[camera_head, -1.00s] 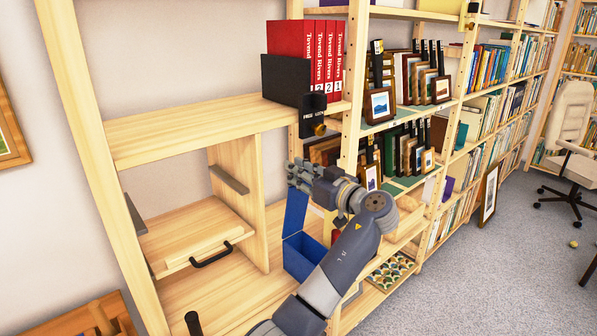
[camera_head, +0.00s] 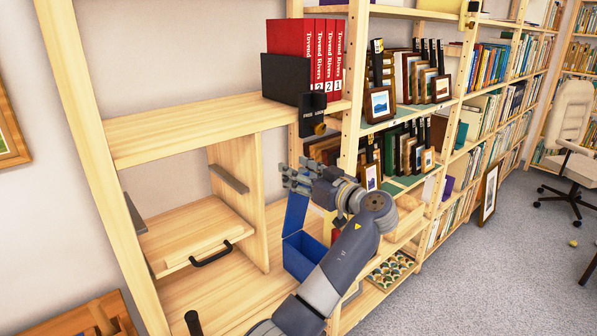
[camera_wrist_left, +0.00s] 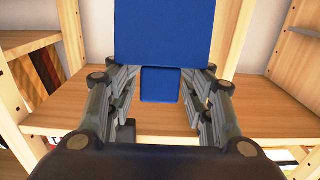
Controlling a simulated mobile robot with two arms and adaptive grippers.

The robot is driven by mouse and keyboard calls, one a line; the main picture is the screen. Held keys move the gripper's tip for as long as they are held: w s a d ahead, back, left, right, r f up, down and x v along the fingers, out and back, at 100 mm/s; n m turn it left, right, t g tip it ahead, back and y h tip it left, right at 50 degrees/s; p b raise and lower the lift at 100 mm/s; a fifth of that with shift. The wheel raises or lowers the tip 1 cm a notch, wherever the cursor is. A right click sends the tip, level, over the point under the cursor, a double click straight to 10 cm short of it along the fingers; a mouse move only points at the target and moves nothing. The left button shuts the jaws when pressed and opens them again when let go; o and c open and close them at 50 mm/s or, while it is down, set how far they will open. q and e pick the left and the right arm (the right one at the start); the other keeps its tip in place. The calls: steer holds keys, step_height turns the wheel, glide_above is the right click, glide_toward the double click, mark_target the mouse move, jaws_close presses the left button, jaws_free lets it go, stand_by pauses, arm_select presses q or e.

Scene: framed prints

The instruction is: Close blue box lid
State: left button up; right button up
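The blue box (camera_head: 301,254) stands on the lower wooden shelf with its lid (camera_head: 295,213) open and upright at its back left. My left gripper (camera_head: 291,176) is just above the lid's top edge in the head view, with its fingers pointing left. In the left wrist view the blue lid (camera_wrist_left: 165,30) fills the top middle, ahead of the fingers. My left gripper (camera_wrist_left: 160,92) is open there, its fingers apart, with nothing seen held. Part of the box is hidden behind my left arm. My right gripper is not in view.
A wooden shelf board (camera_head: 215,125) crosses above the box on the left. Red binders (camera_head: 308,52) in a black holder (camera_head: 285,79) stand above. A black-handled drawer or board (camera_head: 195,235) lies left of the box. Framed prints (camera_head: 381,104) fill shelves on the right.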

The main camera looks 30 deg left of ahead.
arm_select(q)
steer(key=shift+f, duration=0.25)
steer(key=f+b+v, duration=0.1)
steer(key=b+v, duration=0.3)
steer(key=v, duration=0.8)
stand_by(1.0)
steer(key=shift+d, duration=0.1)
